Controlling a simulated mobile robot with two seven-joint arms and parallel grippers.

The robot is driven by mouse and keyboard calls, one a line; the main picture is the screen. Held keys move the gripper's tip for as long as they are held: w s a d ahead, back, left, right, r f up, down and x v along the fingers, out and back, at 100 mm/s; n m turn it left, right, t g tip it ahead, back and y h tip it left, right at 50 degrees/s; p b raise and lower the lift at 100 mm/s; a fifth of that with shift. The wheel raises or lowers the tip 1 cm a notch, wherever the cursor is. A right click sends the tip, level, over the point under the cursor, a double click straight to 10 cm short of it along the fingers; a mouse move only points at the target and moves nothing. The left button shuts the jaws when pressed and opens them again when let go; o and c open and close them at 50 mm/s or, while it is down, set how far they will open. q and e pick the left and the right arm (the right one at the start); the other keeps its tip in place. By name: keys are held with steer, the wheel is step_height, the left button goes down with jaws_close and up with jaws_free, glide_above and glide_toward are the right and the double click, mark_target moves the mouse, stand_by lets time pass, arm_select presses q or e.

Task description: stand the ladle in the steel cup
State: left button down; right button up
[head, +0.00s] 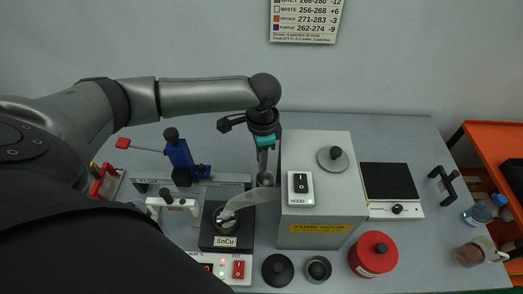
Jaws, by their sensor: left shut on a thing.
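My left gripper (264,141) is in the middle of the head view, pointing down, to the left of the grey fume hood box. It is shut on the ladle (265,178), whose round steel bowl hangs below the jaws, with the handle roughly upright. The jaws hide part of the handle. The steel cup (318,269) stands on the table in front of the fume hood, lower right of the ladle. Its dark opening faces up and nothing sticks out of it. The ladle is apart from the cup. My right gripper is not in view.
The fume hood (316,229) stands between ladle and back right. A black round lid (278,269) and a red canister (373,254) flank the cup. The SnCu pot (226,220) is left of it. A hot plate (391,184) stands right.

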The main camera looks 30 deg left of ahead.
arm_select(q)
steer(key=c, duration=0.7)
jaws_free()
step_height(320, 180, up, 15)
steer(key=shift+w+r+p, duration=0.1)
steer(key=shift+p, duration=0.3)
stand_by(0.7)
